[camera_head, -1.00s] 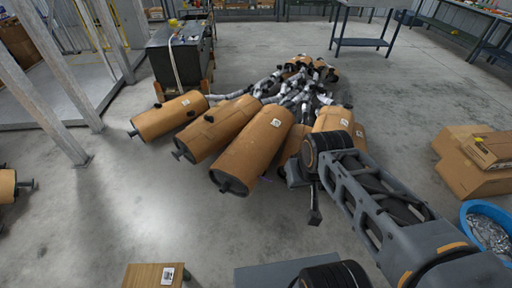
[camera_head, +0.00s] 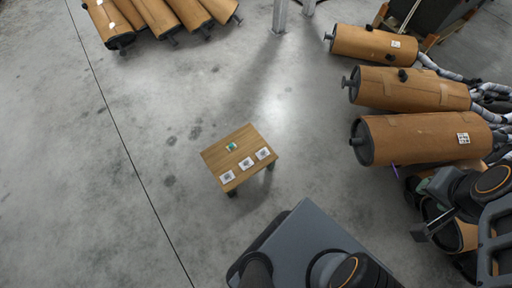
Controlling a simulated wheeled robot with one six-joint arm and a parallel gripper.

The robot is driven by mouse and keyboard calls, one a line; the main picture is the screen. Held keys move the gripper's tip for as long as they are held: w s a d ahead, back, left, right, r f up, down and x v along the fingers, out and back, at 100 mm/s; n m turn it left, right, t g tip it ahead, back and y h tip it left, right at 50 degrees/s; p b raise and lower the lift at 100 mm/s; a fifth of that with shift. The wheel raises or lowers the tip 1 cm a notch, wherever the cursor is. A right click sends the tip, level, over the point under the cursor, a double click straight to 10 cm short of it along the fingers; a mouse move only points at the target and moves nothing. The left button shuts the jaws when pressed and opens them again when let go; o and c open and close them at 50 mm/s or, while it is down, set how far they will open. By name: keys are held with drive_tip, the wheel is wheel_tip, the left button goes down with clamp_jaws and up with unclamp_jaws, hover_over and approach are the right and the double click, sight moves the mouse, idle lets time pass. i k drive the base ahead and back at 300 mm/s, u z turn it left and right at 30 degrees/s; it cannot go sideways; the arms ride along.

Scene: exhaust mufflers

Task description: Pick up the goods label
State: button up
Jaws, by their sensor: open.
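Three white labels with dark print lie in a row along the near edge of a small wooden table (camera_head: 212,156): a left label (camera_head: 228,177), a middle label (camera_head: 246,163) and a right label (camera_head: 263,153). I cannot tell which one is the goods label. A small green and white item (camera_head: 231,146) lies behind them on the table. My gripper (camera_head: 422,233) is open at the lower right, beside the wrapped mufflers, well to the right of the table and apart from the labels. Its far parts are partly hidden by my arm.
Brown-wrapped mufflers lie at the right: a near one (camera_head: 420,137), a middle one (camera_head: 410,88) and a far one (camera_head: 370,43). White labels are on some. More mufflers (camera_head: 158,14) lie at the upper left. The concrete floor left of and behind the table is clear.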

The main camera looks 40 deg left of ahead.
sight(261, 155)
drive_tip(key=u, duration=1.8)
drive_tip(key=k, duration=0.55)
drive_tip(key=u, duration=0.6)
drive_tip(key=i, duration=1.1)
drive_tip(key=z, duration=0.55)
